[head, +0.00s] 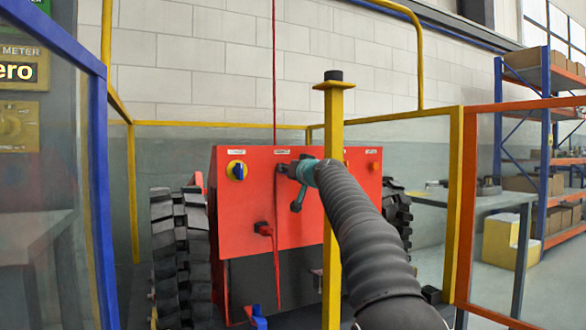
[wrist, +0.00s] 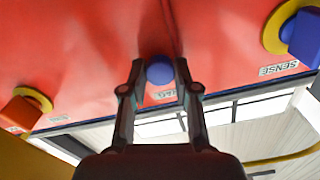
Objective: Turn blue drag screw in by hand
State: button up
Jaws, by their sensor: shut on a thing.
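The blue drag screw (wrist: 160,73) shows in the wrist view as a small round blue head on the red panel. My gripper (wrist: 158,70) has one finger on each side of it and is shut on it. In the head view my gripper (head: 283,170) is at the upper middle of the red carrier's front panel (head: 256,205). There the screw is hidden by my gripper. How far in the screw sits cannot be told.
A blue knob on a yellow disc (head: 237,170) is left of my gripper, and an orange knob (head: 375,165) is to the right. A yellow post (head: 333,240) stands close beside my arm. A red cable (head: 275,80) hangs near the gripper. Railings surround the carrier.

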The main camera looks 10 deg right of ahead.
jog(key=shift+m+p, duration=0.9)
jog(key=shift+m, duration=2.4)
jog(key=m+p, duration=0.3)
jog(key=m, duration=0.6)
jog(key=shift+m+p, duration=0.4)
